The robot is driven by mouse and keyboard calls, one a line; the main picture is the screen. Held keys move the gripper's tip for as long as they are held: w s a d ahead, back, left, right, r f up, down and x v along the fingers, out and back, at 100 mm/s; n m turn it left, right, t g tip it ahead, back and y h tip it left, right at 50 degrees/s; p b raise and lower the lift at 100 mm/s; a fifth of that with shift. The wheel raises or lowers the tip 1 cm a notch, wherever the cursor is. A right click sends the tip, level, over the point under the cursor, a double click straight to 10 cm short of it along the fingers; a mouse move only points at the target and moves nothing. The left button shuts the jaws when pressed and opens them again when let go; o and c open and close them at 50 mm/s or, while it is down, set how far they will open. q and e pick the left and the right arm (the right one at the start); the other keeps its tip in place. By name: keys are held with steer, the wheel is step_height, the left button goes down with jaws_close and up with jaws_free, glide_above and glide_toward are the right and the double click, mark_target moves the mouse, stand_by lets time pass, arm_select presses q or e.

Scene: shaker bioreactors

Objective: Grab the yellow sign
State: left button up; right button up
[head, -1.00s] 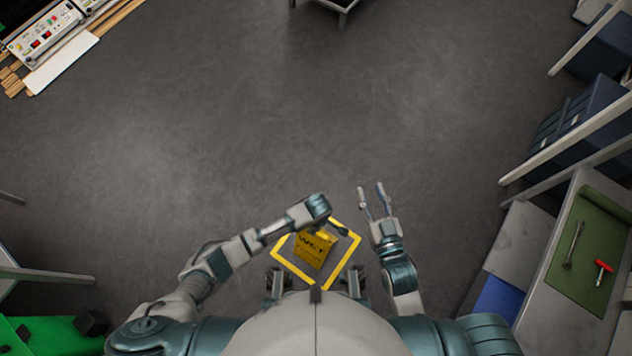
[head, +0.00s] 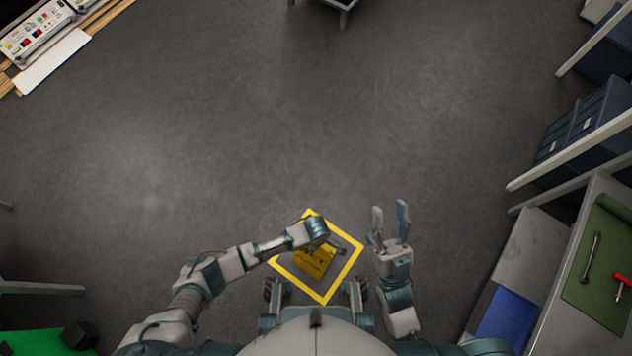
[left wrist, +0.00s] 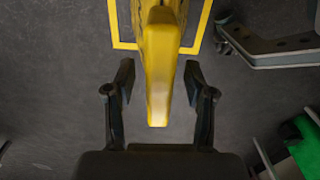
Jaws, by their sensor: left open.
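The yellow sign (head: 315,264) stands on the floor just in front of me, inside a yellow square outline (head: 284,268). My left forearm and wrist cover part of it in the head view. In the left wrist view the top of the sign (left wrist: 158,75) points toward my left gripper (left wrist: 158,90). That gripper is open, with one finger on each side of the sign's end and a gap on both sides. My right gripper (head: 390,215) is open and empty, to the right of the outline.
A workbench with a green mat (head: 603,265), a wrench (head: 591,257) and a red-handled tool (head: 621,286) stands at the right. Dark blue crates (head: 585,125) sit on a rack behind it. A control panel (head: 35,30) is at the far left.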

arm_select(q)
steer(key=shift+d, duration=0.1)
jaws_close()
stand_by(0.5)
